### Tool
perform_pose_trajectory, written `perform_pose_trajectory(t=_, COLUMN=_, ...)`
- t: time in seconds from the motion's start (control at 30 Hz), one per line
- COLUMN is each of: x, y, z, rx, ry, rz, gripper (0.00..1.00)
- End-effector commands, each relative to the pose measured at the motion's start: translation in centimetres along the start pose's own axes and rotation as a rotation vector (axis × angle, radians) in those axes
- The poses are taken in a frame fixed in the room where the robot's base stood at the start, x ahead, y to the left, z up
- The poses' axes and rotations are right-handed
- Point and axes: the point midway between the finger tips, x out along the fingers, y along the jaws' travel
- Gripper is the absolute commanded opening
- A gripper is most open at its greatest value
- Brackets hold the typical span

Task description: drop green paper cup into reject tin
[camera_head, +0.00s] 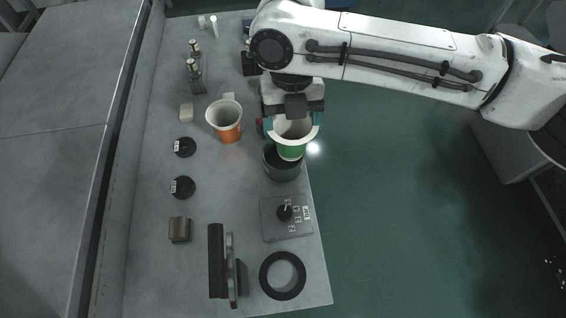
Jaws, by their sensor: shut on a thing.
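The green paper cup (291,149), with a pale inside and rim, is held upright in my gripper (293,122). My gripper is shut on the cup near its rim, with a finger on either side. A dark green-grey tin (282,170) stands right below the cup at the table's right edge. The cup covers part of the tin's mouth in this view. I cannot tell whether the cup's bottom is above the rim or inside the tin.
An orange and white cup (226,127) stands left of the tin. Two black discs (183,187), a control box with a stick (287,216), a black ring (283,276) and a dark upright plate device (217,260) are on the table (150,225). Open floor lies to the right.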

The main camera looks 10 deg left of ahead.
Motion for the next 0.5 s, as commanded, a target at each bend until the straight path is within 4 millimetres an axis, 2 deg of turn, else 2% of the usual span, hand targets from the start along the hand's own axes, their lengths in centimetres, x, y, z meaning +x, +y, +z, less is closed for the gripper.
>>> perform_pose_trajectory(t=0.27, x=0.12, y=0.01, z=0.01, rx=0.000, ry=0.000, rz=0.000, gripper=0.47)
perform_pose_trajectory(t=0.3, x=0.12, y=0.01, z=0.01, rx=0.000, ry=0.000, rz=0.000, gripper=0.83)
perform_pose_trajectory(t=0.5, x=0.13, y=0.01, z=0.01, rx=0.000, ry=0.000, rz=0.000, gripper=1.00)
